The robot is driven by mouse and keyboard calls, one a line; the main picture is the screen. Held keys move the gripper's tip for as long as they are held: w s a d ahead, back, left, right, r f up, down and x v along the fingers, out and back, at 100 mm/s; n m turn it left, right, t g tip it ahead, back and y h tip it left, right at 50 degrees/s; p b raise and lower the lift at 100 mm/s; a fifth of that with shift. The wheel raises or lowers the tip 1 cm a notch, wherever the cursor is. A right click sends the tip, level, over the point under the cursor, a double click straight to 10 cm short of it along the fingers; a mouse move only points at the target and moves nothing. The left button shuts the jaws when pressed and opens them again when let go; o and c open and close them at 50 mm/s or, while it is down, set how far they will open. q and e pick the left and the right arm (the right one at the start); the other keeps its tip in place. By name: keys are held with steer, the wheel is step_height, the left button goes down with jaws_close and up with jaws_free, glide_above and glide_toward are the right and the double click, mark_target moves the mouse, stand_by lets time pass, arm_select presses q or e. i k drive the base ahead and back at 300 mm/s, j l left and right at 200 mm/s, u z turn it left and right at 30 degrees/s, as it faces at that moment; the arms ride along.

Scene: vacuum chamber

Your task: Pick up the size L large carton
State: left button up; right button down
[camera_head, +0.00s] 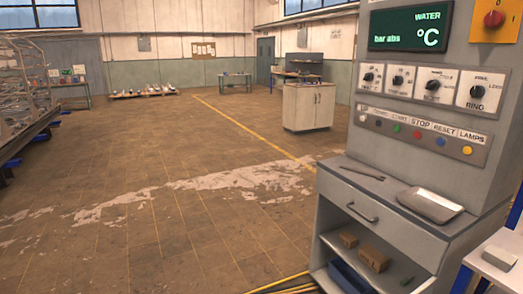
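Two brown cardboard boxes lie on the open shelf under the grey control console at the right. The bigger-looking box (373,258) is nearer the shelf's middle, and the smaller-looking box (348,239) is at its left. No size label is readable, so I cannot tell whether either is the size L carton. Neither of my grippers is in view.
The console (440,150) has a drawer (365,211) above the shelf. A blue bin (348,277) sits below the boxes. A white table (492,266) stands at the lower right. A white cabinet (307,107) stands farther back. The tiled floor (150,180) is open at centre and left.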

mark_target(370, 257)
steer(key=z, duration=1)
